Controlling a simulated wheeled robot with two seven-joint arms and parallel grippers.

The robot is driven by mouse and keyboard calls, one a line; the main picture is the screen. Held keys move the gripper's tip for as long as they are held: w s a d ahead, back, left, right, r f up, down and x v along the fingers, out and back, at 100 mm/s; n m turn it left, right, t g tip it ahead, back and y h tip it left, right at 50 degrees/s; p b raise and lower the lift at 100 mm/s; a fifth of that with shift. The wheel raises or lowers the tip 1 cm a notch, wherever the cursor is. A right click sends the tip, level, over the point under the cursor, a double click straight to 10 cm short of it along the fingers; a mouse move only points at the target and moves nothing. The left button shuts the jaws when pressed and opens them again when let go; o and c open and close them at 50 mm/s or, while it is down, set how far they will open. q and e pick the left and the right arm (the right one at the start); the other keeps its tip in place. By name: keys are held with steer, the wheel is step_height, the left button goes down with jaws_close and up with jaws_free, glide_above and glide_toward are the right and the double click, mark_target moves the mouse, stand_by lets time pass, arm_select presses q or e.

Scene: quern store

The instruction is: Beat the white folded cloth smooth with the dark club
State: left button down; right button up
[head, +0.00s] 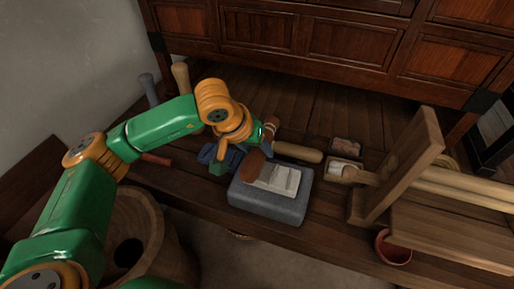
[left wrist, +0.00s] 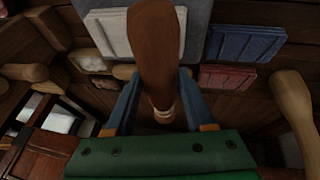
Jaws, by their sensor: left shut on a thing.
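My left gripper (head: 266,134) is shut on the handle of the dark club (head: 252,166). The club's reddish-brown head hangs at the left edge of the white folded cloth (head: 282,181). I cannot tell whether it touches the cloth. The cloth lies on a grey stone block (head: 262,206), with fold lines showing. In the left wrist view the club (left wrist: 155,45) runs up from between my fingers (left wrist: 160,108) and covers the middle of the white cloth (left wrist: 108,36). My right gripper is not in view.
A blue folded cloth (left wrist: 243,43) and a red folded cloth (left wrist: 229,77) lie beside the block. A pale wooden roller (head: 298,152) lies behind it. A wooden frame (head: 400,165) stands at right, with a reddish pot (head: 393,250) below. A large wooden vessel (head: 150,235) stands at lower left.

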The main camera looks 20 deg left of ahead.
arm_select(q)
step_height(320, 180, down, 3)
steer(key=shift+f+b, duration=0.1)
steer(key=shift+b, duration=1)
steer(key=shift+r, duration=0.2)
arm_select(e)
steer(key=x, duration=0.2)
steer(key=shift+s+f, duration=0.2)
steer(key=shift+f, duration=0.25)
arm_select(q)
steer(key=shift+r, duration=0.1)
step_height(320, 180, up, 4)
steer(key=p, duration=0.3)
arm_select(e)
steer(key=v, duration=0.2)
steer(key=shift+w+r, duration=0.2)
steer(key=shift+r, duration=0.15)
